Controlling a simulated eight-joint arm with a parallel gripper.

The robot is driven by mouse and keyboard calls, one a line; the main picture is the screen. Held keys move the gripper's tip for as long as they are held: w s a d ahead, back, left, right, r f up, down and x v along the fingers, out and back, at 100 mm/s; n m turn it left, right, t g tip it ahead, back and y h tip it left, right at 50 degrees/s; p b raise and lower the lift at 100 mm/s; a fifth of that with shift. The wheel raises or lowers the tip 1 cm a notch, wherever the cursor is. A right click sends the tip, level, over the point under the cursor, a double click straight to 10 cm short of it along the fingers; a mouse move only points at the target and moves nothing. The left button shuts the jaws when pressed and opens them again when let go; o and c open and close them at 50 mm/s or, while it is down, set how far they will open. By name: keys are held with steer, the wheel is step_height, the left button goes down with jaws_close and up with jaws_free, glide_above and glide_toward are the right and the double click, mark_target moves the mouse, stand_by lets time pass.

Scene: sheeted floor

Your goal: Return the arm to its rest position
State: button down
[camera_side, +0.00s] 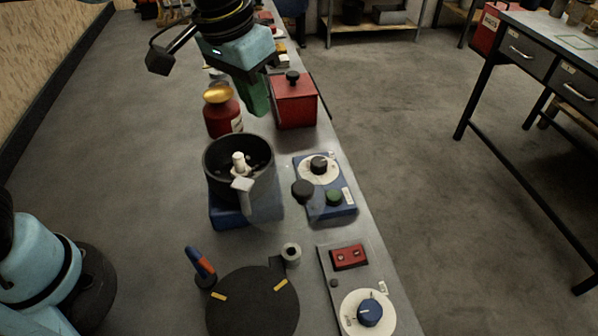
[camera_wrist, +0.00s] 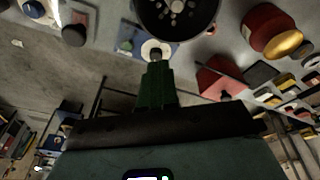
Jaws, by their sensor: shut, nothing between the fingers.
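The red jar (camera_side: 222,112) with a gold lid stands to the left of the box. The fingers look apart from both, though the exact gap to the box cannot be told.
A black pot (camera_side: 237,158) on a blue base stands nearer the side camera. A blue dial panel (camera_side: 340,200), a dark round plate (camera_side: 252,305) and a red switch block (camera_side: 349,257) lie along the bench strip. A workbench (camera_side: 545,60) stands at the right. Open floor lies between.

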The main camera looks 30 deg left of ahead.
steer(key=a+t, duration=0.1)
steer(key=a, duration=0.2)
steer(key=s+a+f, duration=0.1)
steer(key=a, duration=0.1)
steer(key=s+a+f+n+t, duration=0.1)
steer(key=a, duration=0.2)
steer(key=shift+s+a+f+t, duration=0.2)
steer(key=shift+a+f+t, duration=0.05)
steer(key=shift+a+t, duration=0.05)
steer(key=s+a+f+n+t+y, duration=0.1)
steer(key=s+a+f+t, duration=0.1)
steer(key=a, duration=0.4)
steer(key=shift+s+f, duration=0.4)
steer(key=shift+f, duration=0.35)
